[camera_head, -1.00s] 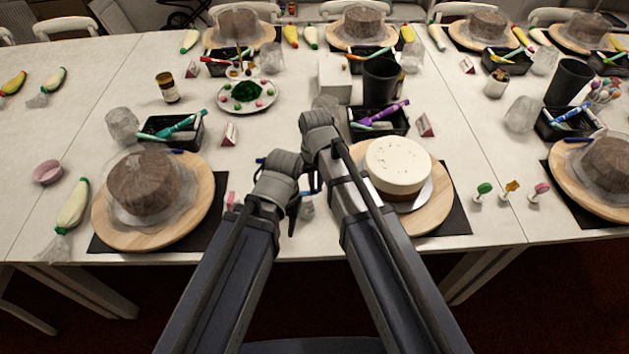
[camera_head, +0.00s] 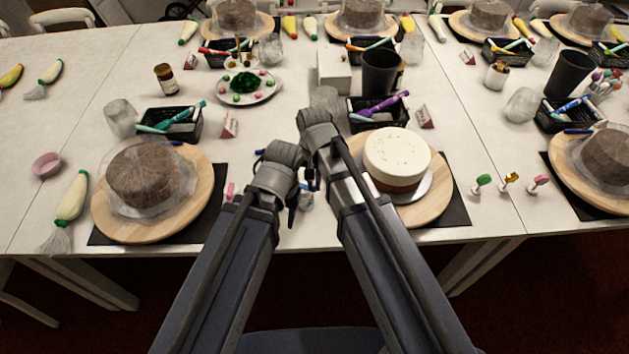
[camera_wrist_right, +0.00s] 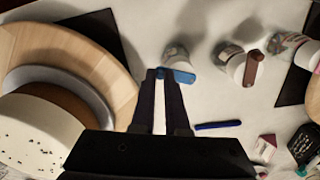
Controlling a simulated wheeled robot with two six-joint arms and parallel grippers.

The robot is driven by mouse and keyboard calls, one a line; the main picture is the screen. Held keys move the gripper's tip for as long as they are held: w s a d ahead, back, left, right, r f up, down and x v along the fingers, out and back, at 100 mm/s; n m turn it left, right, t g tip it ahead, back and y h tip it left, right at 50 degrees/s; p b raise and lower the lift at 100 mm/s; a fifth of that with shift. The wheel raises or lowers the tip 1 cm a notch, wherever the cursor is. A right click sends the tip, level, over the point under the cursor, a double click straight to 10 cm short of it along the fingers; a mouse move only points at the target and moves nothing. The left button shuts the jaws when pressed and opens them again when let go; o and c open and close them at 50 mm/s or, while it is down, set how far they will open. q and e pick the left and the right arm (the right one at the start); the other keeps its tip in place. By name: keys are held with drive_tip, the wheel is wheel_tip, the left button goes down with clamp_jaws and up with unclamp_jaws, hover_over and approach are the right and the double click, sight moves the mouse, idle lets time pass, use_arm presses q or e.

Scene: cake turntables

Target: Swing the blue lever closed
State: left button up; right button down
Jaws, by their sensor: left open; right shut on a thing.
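In the right wrist view a small blue lever (camera_wrist_right: 184,76) lies across the top of a pale, partly clear container (camera_wrist_right: 176,56). My right gripper's fingertips (camera_wrist_right: 164,73) meet at the lever's left end and are shut on it; the fingers hide that end. In the head view my right gripper (camera_head: 311,184) points down near the table's front edge, mostly hidden by its own wrist. My left gripper (camera_head: 292,208) is lower and just left of it, open, its fingers dark and partly hidden. The container shows only as a small pale patch between the arms.
A white-topped cake (camera_head: 397,158) on a round wooden board (camera_head: 437,200) stands close right of my right arm. A brown cake (camera_head: 143,177) is at the left. A container with a brown lever (camera_wrist_right: 254,68) and a blue pen (camera_wrist_right: 217,125) lie near the right gripper.

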sight(314, 187)
drive_tip(key=c, duration=0.9)
unclamp_jaws()
wheel_tip(314, 187, up, 8)
drive_tip(key=p, duration=0.8)
drive_tip(key=shift+a, duration=0.1)
drive_tip(key=shift+f, duration=0.1)
